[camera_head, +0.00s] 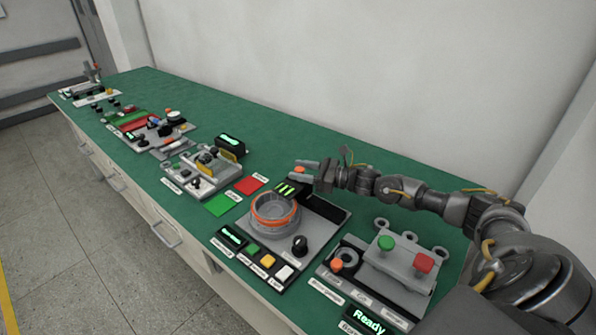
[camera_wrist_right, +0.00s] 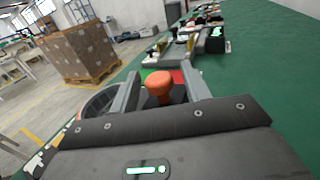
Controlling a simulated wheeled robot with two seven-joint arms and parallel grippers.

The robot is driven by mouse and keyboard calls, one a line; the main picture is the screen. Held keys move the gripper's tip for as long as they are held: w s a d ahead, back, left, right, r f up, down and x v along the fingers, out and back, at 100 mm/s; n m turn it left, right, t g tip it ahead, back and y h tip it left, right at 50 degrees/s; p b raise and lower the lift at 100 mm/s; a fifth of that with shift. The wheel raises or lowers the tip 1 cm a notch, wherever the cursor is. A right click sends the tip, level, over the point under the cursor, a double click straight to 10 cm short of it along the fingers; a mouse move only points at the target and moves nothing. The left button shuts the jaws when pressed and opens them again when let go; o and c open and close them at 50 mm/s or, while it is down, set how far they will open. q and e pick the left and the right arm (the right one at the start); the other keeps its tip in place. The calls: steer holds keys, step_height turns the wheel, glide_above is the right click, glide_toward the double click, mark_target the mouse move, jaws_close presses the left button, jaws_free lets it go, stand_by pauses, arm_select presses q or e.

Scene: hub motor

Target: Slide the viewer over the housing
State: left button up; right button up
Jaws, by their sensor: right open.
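The housing (camera_head: 273,222) is a grey round cup with an orange ring around its upper part, standing on a grey plate. Behind it is a black block with green display bars, which looks like the viewer (camera_head: 287,190), beside a dark rail (camera_head: 325,208). My right gripper (camera_head: 302,171) is open just behind this block. In the right wrist view, an orange knob (camera_wrist_right: 159,84) on a dark stem stands between its two fingers (camera_wrist_right: 160,92), with no clear grip on it. The round grey rim of the housing (camera_wrist_right: 98,103) shows left of the fingers. My left gripper is not in view.
Right of the housing is a grey fixture (camera_head: 400,262) with green and red knobs. In front are several coloured buttons (camera_head: 268,260) and a black knob (camera_head: 299,245). Red and green pads (camera_head: 219,204) and other stations lie left. The green bench is bare behind.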

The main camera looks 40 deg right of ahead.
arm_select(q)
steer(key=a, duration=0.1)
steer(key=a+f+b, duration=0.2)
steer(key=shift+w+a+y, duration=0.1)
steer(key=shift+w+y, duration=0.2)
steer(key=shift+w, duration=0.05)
arm_select(e)
steer(key=v, duration=0.9)
steer(key=shift+s+d, duration=0.25)
